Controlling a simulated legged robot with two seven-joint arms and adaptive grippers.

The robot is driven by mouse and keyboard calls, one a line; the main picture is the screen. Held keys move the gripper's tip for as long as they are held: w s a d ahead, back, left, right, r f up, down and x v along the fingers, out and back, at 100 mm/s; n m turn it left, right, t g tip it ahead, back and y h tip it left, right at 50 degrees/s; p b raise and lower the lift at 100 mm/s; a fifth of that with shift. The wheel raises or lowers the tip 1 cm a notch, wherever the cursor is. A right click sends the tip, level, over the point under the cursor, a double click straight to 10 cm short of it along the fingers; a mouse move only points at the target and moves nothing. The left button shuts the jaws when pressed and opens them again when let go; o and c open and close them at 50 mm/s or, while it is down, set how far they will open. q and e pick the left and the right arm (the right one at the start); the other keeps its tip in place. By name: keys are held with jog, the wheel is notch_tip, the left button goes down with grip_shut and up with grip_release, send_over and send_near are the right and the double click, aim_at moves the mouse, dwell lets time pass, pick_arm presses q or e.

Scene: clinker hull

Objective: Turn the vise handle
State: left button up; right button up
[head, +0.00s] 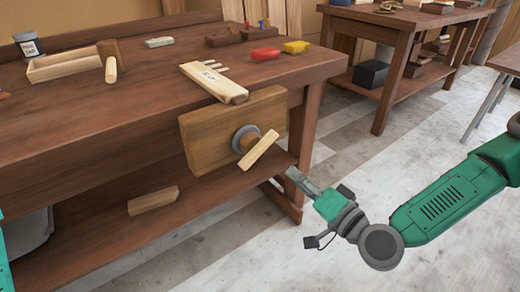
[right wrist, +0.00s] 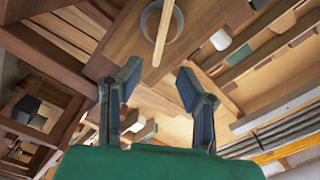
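The wooden vise jaw (head: 220,130) is a thick block on the front of the workbench. Its vise handle (head: 259,150), a pale wooden bar, sits slanted across a round grey metal collar (head: 241,136). In the right wrist view the vise handle (right wrist: 163,34) runs nearly upright at the top, beyond my fingers. My right gripper (head: 294,175) is below and right of the handle, apart from it. In the right wrist view its two fingers (right wrist: 156,84) are spread with nothing between them. My left gripper is out of view.
The workbench (head: 150,90) carries a wooden tray (head: 65,66), a pale wooden piece (head: 213,82), a red item (head: 265,54) and a yellow item (head: 295,47). A wood block (head: 153,200) lies on the lower shelf. Open floor lies right of the bench.

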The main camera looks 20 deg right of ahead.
aim_at(264, 152)
jog(key=b+x, duration=0.1)
jog(key=x, duration=1)
jog(key=shift+w+a+f, duration=0.15)
jog(key=shift+a, duration=0.05)
jog(key=shift+b+x, duration=0.35)
jog(key=shift+x, duration=0.4)
jog(key=shift+c, duration=0.5)
grip_shut()
